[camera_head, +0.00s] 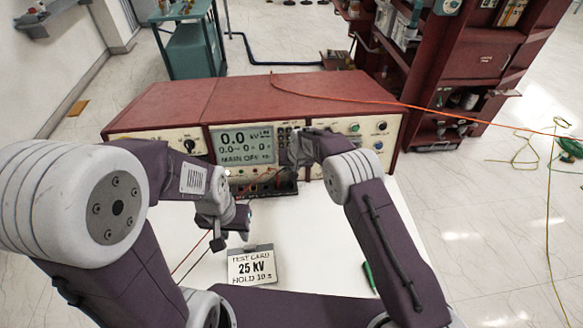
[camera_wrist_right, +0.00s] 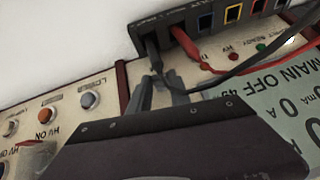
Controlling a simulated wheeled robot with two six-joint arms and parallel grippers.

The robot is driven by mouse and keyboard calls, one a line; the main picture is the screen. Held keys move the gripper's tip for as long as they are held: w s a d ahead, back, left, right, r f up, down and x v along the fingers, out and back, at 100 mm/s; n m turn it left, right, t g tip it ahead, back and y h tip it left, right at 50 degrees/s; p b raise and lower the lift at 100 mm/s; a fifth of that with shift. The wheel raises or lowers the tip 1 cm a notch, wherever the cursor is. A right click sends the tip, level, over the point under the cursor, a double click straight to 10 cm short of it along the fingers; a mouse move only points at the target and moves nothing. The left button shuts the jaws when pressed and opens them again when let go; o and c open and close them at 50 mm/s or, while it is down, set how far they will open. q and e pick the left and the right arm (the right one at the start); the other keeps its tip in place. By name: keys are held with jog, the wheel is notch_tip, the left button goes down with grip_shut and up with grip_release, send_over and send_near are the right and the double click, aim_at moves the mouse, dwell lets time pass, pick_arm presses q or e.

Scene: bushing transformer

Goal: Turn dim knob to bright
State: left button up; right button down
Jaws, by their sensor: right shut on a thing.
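The red test console (camera_head: 160,103) stands at the back of the white table. Its display (camera_head: 246,145) reads 0.0 kV and "MAIN OFF". My right gripper (camera_head: 300,150) reaches the panel just right of the display. In the right wrist view its two grey fingers (camera_wrist_right: 160,92) are close together at the panel, shut on what seems to be the dim knob. The knob itself and its marks are hidden by the fingers, so its setting cannot be read. My left gripper (camera_head: 232,238) hangs empty and open above the table, behind the test card.
A test card (camera_head: 251,268) reading "25 kV HOLD 10 s" stands on the table. A black terminal box (camera_wrist_right: 200,22) with red (camera_wrist_right: 192,45) and black leads lies close to my right fingers. Buttons (camera_wrist_right: 90,100) sit beside them. A green pen (camera_head: 369,277) lies at the right.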

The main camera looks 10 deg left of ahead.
jog(key=shift+d+f+y+b, duration=0.2)
jog(key=shift+y+b, duration=0.1)
jog(key=shift+b, duration=0.1)
pick_arm(q)
notch_tip(320, 180, down, 14)
jog(key=b, duration=1.3)
pick_arm(e)
jog(key=m+y, duration=0.2)
jog(key=y, duration=0.2)
jog(key=shift+d+f+m+y, duration=0.3)
jog(key=shift+d+f+m, duration=0.05)
jog(key=shift+m, duration=0.05)
pick_arm(q)
jog(key=shift+f+b, duration=0.6)
pick_arm(e)
jog(key=shift+r, duration=0.2)
jog(key=c, duration=1.2)
grip_release()
pick_arm(q)
jog(key=shift+r, duration=0.15)
pick_arm(e)
jog(key=v, duration=0.9)
jog(key=shift+d, duration=0.2)
